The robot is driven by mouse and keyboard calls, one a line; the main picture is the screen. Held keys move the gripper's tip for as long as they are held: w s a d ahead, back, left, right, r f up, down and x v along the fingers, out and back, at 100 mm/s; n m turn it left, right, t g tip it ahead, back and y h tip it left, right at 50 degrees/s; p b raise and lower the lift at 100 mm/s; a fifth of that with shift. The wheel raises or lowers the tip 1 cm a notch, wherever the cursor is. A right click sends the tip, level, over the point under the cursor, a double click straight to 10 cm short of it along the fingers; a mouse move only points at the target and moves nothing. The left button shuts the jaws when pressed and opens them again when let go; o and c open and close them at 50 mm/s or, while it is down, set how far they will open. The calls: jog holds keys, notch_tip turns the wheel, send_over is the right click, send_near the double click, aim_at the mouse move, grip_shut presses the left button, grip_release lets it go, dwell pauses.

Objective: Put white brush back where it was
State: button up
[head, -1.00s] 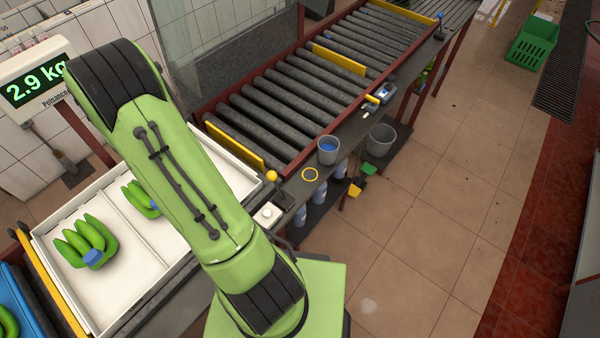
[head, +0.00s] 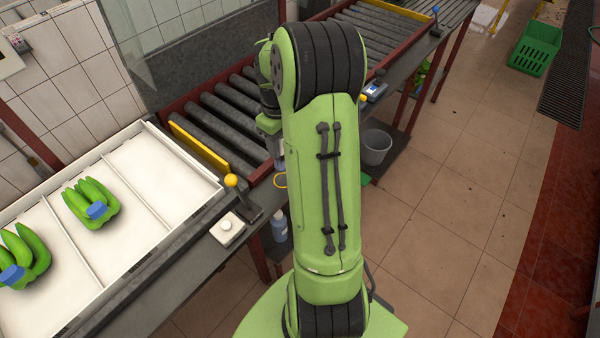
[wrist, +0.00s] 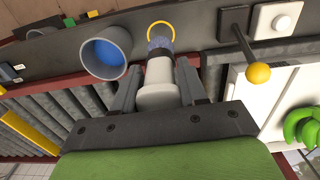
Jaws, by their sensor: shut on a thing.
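In the wrist view, my gripper (wrist: 157,88) is shut on the white brush (wrist: 158,74). The brush has a pale cylindrical handle between the fingers, and its blue-grey end points away from my gripper. A yellow ring (wrist: 161,24) on the dark ledge shows just beyond that end. The brush covers part of the ring, and I cannot tell whether it touches the ledge. In the head view, the yellow ring (head: 280,181) shows partly beside my arm, which hides most of my gripper and the brush.
A grey cup with blue inside (wrist: 104,53) stands just left of the brush in the wrist view. A yellow-knobbed lever (wrist: 258,73) and a white button box (wrist: 277,19) are to the right. Roller conveyor (head: 225,118) and banana tray (head: 150,165) lie alongside the ledge.

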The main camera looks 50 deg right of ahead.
aim_at(282, 162)
notch_tip(282, 162, down, 7)
jog(key=shift+w+f+b, duration=0.1)
jog(key=shift+w+b, duration=0.05)
jog(key=shift+b, duration=0.35)
jog(key=shift+f, duration=0.2)
jog(key=o, duration=1.2)
